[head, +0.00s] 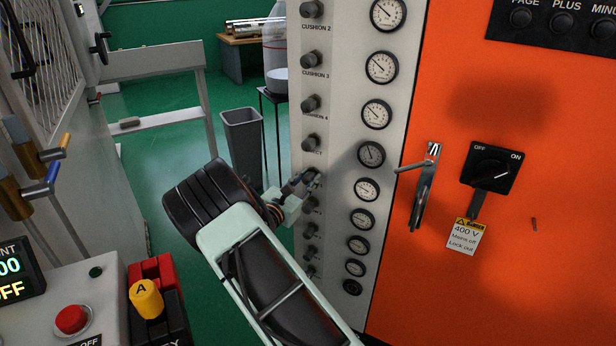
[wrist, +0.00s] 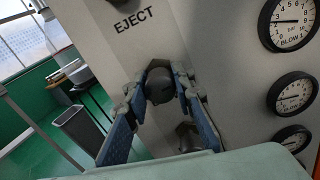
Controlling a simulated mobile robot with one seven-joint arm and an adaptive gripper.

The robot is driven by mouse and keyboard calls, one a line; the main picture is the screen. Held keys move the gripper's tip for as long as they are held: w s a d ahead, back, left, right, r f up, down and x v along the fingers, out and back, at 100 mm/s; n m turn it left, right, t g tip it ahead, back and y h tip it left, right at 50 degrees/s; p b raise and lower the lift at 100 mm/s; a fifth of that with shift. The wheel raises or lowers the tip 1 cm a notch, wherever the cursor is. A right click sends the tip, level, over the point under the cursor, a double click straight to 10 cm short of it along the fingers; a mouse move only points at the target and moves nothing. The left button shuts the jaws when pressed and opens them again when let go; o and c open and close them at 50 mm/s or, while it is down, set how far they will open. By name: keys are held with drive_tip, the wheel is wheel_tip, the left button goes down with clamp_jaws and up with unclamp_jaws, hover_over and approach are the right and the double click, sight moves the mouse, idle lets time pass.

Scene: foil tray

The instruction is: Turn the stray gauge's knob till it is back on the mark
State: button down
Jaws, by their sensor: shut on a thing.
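My gripper (head: 304,182) is at the pale panel's knob column, just below the knob marked EJECT. In the wrist view, its two blue-padded fingers stand on either side of a dark round knob (wrist: 159,84) and are shut on it. The EJECT label (wrist: 135,20) is above this knob. The gauge marked BLOW 1 (wrist: 290,22) lies in the same row to the right; its needle points roughly left. It also shows in the head view (head: 367,189). I cannot make out a set mark on its dial.
Another knob (wrist: 188,136) sits close below the held one. More gauges, such as one higher up (head: 371,154), line the panel. A lever handle (head: 424,185) and an OFF/ON switch (head: 489,170) are on the orange cabinet. A grey bin (head: 243,135) stands behind my arm.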

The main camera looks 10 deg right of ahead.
drive_tip(key=shift+n, duration=0.4)
drive_tip(key=c, duration=1.6)
unclamp_jaws()
drive_tip(key=v, duration=1.2)
idle(0.7)
